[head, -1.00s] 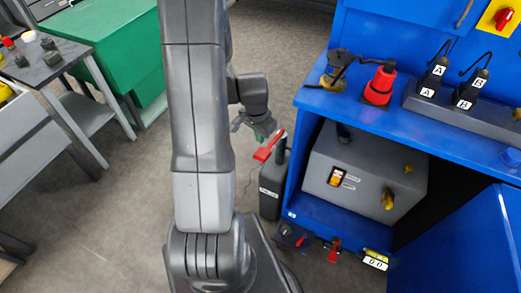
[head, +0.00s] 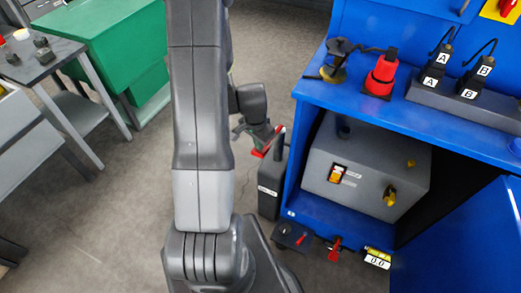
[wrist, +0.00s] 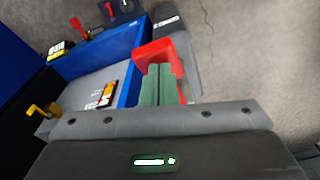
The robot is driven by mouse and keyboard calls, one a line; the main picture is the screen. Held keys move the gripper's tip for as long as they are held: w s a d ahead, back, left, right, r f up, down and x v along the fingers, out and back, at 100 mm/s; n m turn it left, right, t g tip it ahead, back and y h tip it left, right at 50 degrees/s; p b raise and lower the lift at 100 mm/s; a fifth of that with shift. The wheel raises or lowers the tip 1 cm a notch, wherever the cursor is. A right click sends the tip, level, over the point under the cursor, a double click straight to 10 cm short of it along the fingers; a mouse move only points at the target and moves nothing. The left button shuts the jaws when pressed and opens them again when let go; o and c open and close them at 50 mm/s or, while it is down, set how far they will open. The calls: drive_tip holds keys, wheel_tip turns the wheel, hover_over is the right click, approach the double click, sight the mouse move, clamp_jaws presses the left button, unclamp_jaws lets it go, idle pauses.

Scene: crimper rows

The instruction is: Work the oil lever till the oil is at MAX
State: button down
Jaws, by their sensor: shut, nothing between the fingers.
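The red lever (head: 266,148) is on top of a narrow dark grey unit (head: 270,188) standing on the floor against the left side of the blue cabinet. My gripper (head: 262,136) is at the lever, partly covering it in the head view. In the wrist view, the green fingertips (wrist: 163,84) are shut together with nothing between them. They overlap the red lever (wrist: 158,50), which shows just beyond and beside them. I cannot tell whether they touch it. The label on the grey unit is too small to read, and no oil level is visible.
The blue cabinet (head: 310,210) holds a grey box (head: 365,165) with a lit switch. Small red-handled controls (head: 334,245) and a counter (head: 377,258) sit low at its front. A blue door (head: 465,230) stands open. Floor left of the grey unit is clear.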

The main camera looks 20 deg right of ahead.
sight(253, 155)
drive_tip(key=shift+f, duration=0.1)
wheel_tip(253, 155, down, 4)
drive_tip(key=b, duration=0.5)
drive_tip(key=shift+f, duration=0.25)
drive_tip(key=shift+r, duration=0.1)
drive_tip(key=a, duration=0.1)
drive_tip(key=s+a+r+b, duration=0.1)
drive_tip(key=shift+s+a, duration=0.15)
drive_tip(key=shift+a, duration=0.2)
